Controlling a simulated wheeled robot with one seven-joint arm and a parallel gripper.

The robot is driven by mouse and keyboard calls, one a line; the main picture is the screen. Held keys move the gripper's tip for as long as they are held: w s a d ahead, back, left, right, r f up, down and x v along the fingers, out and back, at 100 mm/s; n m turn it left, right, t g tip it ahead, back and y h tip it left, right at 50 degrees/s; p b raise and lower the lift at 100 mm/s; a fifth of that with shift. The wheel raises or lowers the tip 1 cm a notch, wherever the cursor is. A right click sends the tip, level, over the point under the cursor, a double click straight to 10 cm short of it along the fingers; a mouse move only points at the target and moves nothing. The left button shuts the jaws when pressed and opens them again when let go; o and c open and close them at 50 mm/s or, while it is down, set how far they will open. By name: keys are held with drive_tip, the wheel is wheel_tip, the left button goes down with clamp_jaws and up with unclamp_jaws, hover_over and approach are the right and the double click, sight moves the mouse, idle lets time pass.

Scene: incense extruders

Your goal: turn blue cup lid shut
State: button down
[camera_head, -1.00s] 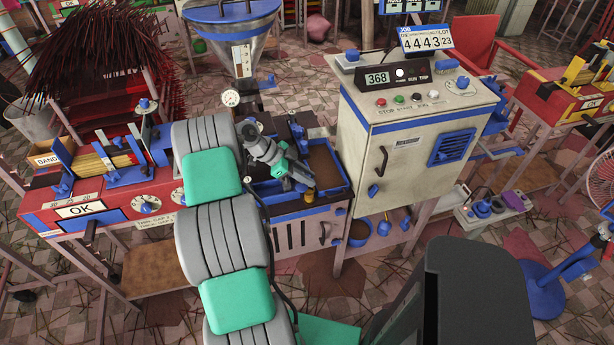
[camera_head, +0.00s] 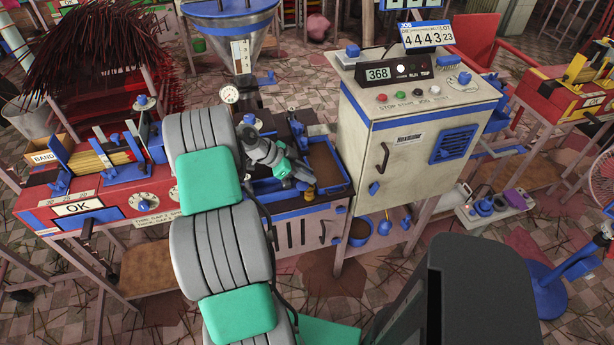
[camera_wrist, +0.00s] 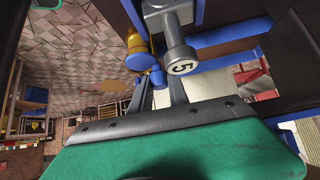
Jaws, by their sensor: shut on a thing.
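A small blue cup lid (camera_wrist: 157,78) shows between the fingertips in the wrist view. My gripper (camera_wrist: 160,82) is shut on it, with one dark finger on each side. A second blue round cap on a brass-coloured body (camera_wrist: 136,42) is just left of the fingertips in that view. In the head view my gripper (camera_head: 303,180) reaches down at the front edge of the blue-rimmed bench. A brass-coloured cup (camera_head: 308,194) shows just below it there. The held lid's seat and thread are hidden, so I cannot tell how tight it sits.
A grey cylinder marked 5 (camera_wrist: 180,62) hangs close right of the fingers. A blue-rimmed tray (camera_head: 338,188) lies beside my gripper, and a cream control cabinet (camera_head: 415,130) stands to the right. A red bench marked OK (camera_head: 110,205) is at the left.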

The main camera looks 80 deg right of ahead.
drive_tip(key=n+t+h+b, duration=0.2)
drive_tip(key=n, duration=0.2)
drive_tip(key=shift+h, duration=0.4)
drive_tip(key=n+t+h+b, duration=0.1)
drive_tip(key=n+t, duration=0.1)
drive_tip(key=n, duration=0.1)
drive_tip(key=n+t+h+b, duration=0.1)
drive_tip(key=n, duration=0.1)
drive_tip(key=shift+n+t, duration=0.4)
drive_tip(key=c, duration=1.3)
unclamp_jaws()
drive_tip(key=shift+o, duration=0.2)
drive_tip(key=v, duration=0.8)
